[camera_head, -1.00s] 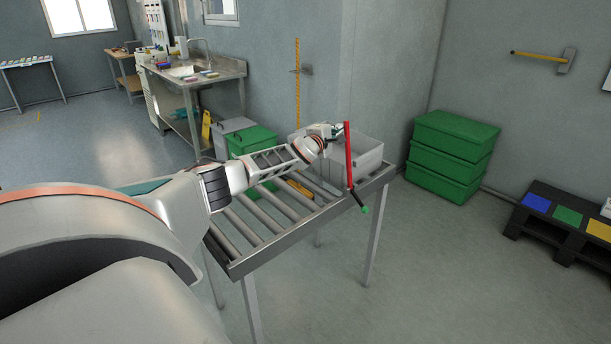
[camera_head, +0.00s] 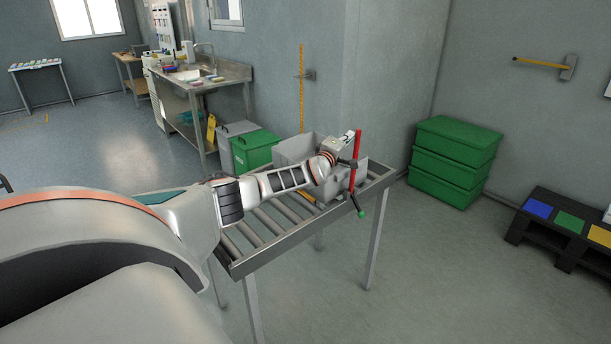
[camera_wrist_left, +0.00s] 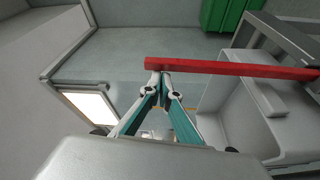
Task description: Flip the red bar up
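The red bar (camera_head: 356,165) stands near upright at the far right end of the roller conveyor, its top leaning slightly right. A black lever with a green knob (camera_head: 361,213) is at its lower end. In the left wrist view the red bar (camera_wrist_left: 235,68) runs across the picture, its free end at left. My left gripper (camera_head: 353,138) is at the upper part of the bar. In the left wrist view its fingertips (camera_wrist_left: 161,75) are together at the bar's edge near the free end, not visibly around it. My right gripper is not in view.
The roller conveyor (camera_head: 305,240) lies under my left arm. Stacked green crates (camera_head: 455,160) stand by the wall at right, and a black stand (camera_head: 560,225) with coloured panels is farther right. The floor in front is clear.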

